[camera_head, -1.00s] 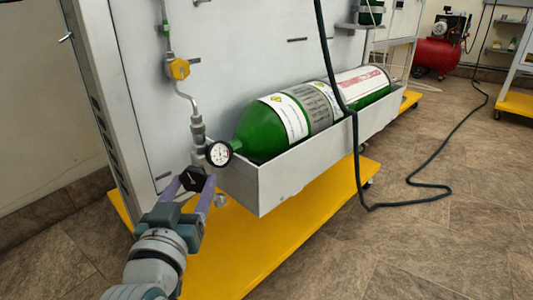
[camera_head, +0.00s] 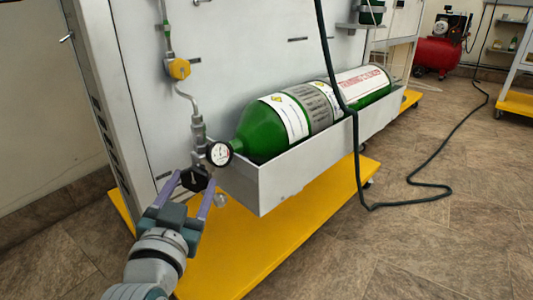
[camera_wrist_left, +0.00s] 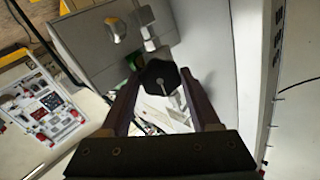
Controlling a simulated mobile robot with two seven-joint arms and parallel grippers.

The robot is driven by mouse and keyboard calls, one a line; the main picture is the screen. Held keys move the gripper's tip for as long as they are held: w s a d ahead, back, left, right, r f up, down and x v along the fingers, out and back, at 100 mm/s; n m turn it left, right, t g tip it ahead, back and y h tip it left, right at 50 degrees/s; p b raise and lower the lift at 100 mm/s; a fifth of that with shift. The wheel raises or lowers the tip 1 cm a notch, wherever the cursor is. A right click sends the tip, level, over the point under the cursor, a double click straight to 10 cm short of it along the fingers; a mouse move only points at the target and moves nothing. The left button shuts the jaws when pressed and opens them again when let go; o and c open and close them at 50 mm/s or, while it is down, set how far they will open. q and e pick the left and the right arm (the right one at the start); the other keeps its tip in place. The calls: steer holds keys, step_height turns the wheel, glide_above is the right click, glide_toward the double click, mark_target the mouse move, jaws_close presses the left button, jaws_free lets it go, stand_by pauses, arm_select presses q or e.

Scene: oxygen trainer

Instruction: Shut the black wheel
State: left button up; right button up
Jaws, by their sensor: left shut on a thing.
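The black wheel (camera_head: 194,180) is a small faceted knob below the pipe fitting, just left of and below the round gauge (camera_head: 219,154). My left gripper (camera_head: 191,183) is shut on it, with one finger on each side. In the left wrist view the black wheel (camera_wrist_left: 159,77) sits between the ends of the two fingers, with a pale slot or pointer on its face. My left gripper also shows there (camera_wrist_left: 161,84). The wheel's rear side is hidden. My right gripper is not in view.
A green cylinder (camera_head: 259,136) lies in a grey trough (camera_head: 268,191) right of the wheel. A yellow knob (camera_head: 179,69) is on the pipe above. A dark hose (camera_head: 357,165) hangs in front of the trough. A yellow base (camera_head: 235,262) lies below.

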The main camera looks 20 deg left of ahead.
arm_select(q)
steer(key=shift+r, duration=0.1)
steer(key=o, duration=1.4)
steer(key=shift+c, duration=0.2)
steer(key=shift+s, duration=0.1)
steer(key=p+v, duration=0.3)
steer(key=v, duration=0.6)
steer(key=shift+s, duration=0.3)
steer(key=shift+d, duration=0.1)
